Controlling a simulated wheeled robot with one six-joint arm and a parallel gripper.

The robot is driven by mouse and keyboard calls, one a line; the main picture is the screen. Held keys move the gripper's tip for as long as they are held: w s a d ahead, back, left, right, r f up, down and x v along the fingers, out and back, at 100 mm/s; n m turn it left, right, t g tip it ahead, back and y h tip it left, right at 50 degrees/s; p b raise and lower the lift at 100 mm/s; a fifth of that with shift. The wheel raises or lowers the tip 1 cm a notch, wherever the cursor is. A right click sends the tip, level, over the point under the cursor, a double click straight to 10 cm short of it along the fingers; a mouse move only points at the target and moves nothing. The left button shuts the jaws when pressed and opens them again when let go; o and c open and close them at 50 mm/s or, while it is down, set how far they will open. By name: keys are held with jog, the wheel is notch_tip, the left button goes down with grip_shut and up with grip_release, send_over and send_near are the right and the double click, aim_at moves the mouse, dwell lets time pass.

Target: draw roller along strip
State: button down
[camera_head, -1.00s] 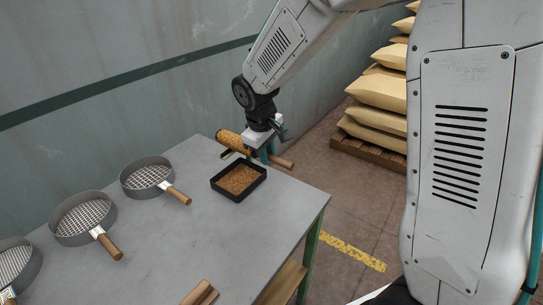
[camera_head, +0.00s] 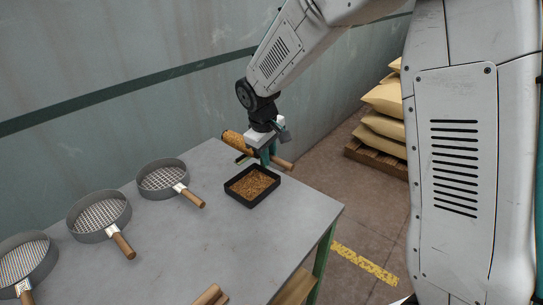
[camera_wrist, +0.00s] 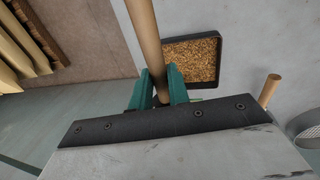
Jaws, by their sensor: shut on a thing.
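My gripper (camera_head: 268,155) is shut on the wooden handle of the roller, above the far end of the grey table. The roller (camera_head: 237,142) has a golden-brown, speckled drum on the left of the gripper, and the handle's end sticks out on the right. In the wrist view the handle (camera_wrist: 146,35) runs between my teal fingers (camera_wrist: 158,92). A small dark and green piece (camera_head: 243,159) shows just below the drum, mostly hidden; I cannot tell whether it is the strip or whether the roller touches it.
A black tray (camera_head: 275,186) of brown grains sits close in front of the gripper. Several round sieves with wooden handles, one of them here (camera_head: 163,181), stand along the table's left side. The table's middle (camera_head: 190,240) is clear. Sacks (camera_head: 384,128) are stacked on a pallet behind.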

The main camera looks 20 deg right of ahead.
aim_at(290, 165)
jog(key=shift+w+a, duration=0.75)
jog(key=shift+w, duration=0.35)
jog(key=shift+s+d, duration=0.1)
jog(key=shift+s+d, duration=0.4)
jog(key=shift+s, duration=0.2)
jog(key=shift+s+d, duration=0.35)
jog(key=shift+s, duration=0.2)
jog(key=shift+s+d+f, duration=0.1)
jog(key=shift+s+d, duration=0.55)
jog(key=shift+s, duration=0.3)
jog(key=shift+s+d+r, duration=0.1)
jog(key=shift+s+d, duration=0.5)
jog(key=shift+s, duration=0.4)
jog(key=shift+s+d+f, duration=0.1)
jog(key=shift+s+d, duration=0.55)
jog(key=shift+s, duration=0.3)
jog(key=shift+r, duration=3.5)
